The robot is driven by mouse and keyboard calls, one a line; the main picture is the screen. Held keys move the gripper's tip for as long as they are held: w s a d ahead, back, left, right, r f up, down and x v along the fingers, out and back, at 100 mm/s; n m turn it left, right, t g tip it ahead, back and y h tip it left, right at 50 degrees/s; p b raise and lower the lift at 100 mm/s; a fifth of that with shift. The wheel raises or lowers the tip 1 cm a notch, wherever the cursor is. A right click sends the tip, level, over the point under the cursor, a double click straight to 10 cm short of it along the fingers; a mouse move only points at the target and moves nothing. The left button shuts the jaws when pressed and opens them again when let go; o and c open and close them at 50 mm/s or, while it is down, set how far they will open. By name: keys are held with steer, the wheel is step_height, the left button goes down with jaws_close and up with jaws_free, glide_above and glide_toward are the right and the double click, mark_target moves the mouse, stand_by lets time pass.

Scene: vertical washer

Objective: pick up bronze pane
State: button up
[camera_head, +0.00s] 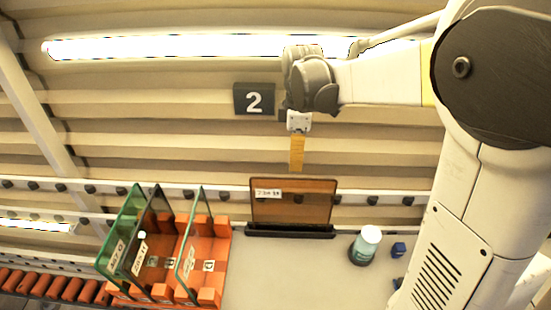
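A bronze-tinted pane (318,206) stands upright in a low black holder (290,232) on the pale worktop, with a white label at its upper left. My arm reaches in from the right, and my gripper (297,168) points down above the pane's top edge.
An orange rack (208,297) at the left holds upright panes, green-edged (127,215) and dark (158,220), with labels. A cup-like container (367,245) and small blue object (398,249) stand right of the holder. Worktop in front of the holder is clear.

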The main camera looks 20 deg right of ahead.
glide_above(292, 194)
steer(key=w, duration=0.2)
steer(key=f, duration=0.5)
steer(key=shift+s+d+f+p, duration=0.25)
steer(key=shift+d+f+p, duration=0.1)
steer(key=shift+d, duration=0.05)
steer(key=f, duration=0.1)
steer(key=f+p, duration=0.1)
steer(key=s+f, duration=0.1)
steer(key=f, duration=0.1)
steer(key=shift+a, duration=0.3)
steer(key=shift+f, duration=0.5)
steer(key=shift+s, duration=0.1)
steer(key=shift+c, duration=0.4)
jaws_close()
